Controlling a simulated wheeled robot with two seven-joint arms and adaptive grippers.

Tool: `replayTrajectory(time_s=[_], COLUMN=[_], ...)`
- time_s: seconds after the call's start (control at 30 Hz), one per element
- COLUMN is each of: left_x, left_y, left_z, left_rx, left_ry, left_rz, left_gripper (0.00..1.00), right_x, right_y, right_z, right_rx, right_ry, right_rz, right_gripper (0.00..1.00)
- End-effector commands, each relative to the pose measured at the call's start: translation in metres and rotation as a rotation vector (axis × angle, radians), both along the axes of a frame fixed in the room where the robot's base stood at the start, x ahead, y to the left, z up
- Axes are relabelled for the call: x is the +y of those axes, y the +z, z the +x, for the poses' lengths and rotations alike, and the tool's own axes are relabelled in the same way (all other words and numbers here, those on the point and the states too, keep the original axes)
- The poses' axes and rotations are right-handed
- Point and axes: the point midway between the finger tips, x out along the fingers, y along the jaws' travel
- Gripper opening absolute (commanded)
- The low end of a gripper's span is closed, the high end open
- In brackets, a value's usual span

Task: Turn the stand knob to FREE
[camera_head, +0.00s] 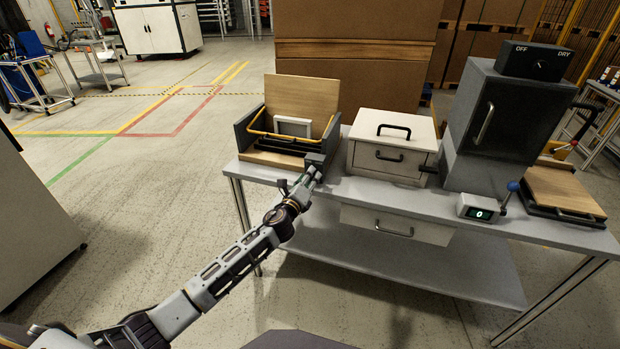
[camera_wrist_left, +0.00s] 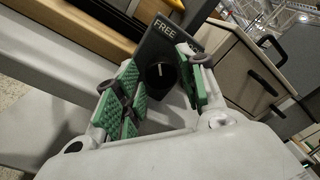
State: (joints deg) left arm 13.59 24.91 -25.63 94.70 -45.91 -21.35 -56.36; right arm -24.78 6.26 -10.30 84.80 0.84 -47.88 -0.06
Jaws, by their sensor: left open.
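The stand (camera_head: 244,137) is a dark grey frame with a tilted wooden board, at the left end of the table in the head view. Its knob (camera_wrist_left: 160,76) is round and black with a short white mark, on a dark panel (camera_wrist_left: 160,48) with the word FREE above it in the left wrist view. The mark points roughly up toward the lettering; its exact setting is hard to tell. My left gripper (camera_head: 313,174) is at the stand's front right corner. Its open green-padded fingers (camera_wrist_left: 161,84) lie either side of the knob, contact unclear. My right gripper is not in view.
A white drawer box (camera_head: 370,160) with black handles stands just right of the stand. Farther right are a grey oven-like cabinet (camera_head: 515,110), a small display reading 0 (camera_head: 481,213) and a wooden board (camera_head: 565,190). The table (camera_head: 420,200) has a free front strip.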

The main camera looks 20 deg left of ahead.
Motion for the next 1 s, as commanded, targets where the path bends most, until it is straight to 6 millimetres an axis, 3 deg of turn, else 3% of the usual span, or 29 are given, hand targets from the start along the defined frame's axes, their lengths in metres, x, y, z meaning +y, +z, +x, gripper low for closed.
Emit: replayTrajectory(time_s=[0.23,0.6,0.87,1.0], left_x=[-0.0015,-0.0014,-0.0013,-0.0012], left_y=[-0.0001,-0.0002,0.0000,-0.0003], left_z=[0.0111,0.0125,0.0124,0.0124], left_rx=[0.000,0.001,0.000,0.001], left_ry=[-0.001,-0.001,0.000,0.000], left_rz=[0.000,0.000,0.000,-0.016], left_gripper=[0.40,0.40,0.07,0.07], right_x=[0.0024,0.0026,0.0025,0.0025], right_y=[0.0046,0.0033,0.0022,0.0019], right_z=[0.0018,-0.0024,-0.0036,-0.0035], right_rx=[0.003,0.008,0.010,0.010], right_ry=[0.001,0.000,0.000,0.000], right_rz=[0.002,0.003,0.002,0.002], right_gripper=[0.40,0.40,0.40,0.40])
